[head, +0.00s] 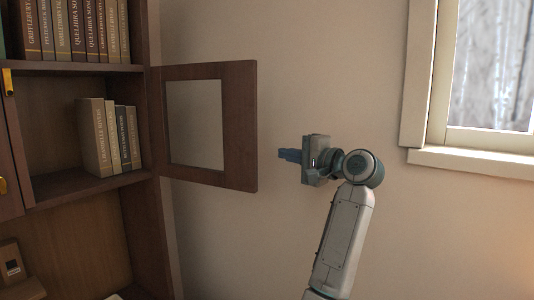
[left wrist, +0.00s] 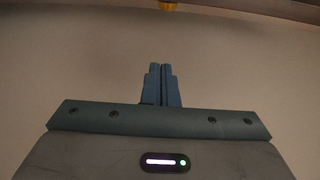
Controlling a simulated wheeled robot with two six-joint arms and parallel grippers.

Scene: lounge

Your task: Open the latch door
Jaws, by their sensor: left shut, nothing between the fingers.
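The brown wooden door with a pale inset panel (head: 240,125) stands swung out from the right side of the bookcase, against the beige wall. The shelf compartment beside it is exposed. My left gripper (head: 288,155) is to the right of the door's free edge, apart from it in the picture, with its blue fingers pointing left. Its fingers are together and empty in the left wrist view (left wrist: 162,84). A small golden fitting (left wrist: 168,5) shows at the top of that view, by a brown edge; I cannot tell for sure which part it is. My right gripper is out of view.
The bookcase (head: 90,68) holds books above and several more books (head: 108,135) on the middle shelf. Golden handles (head: 8,82) show on another door at far left. A window (head: 490,140) is at right. Bare wall lies between door and window.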

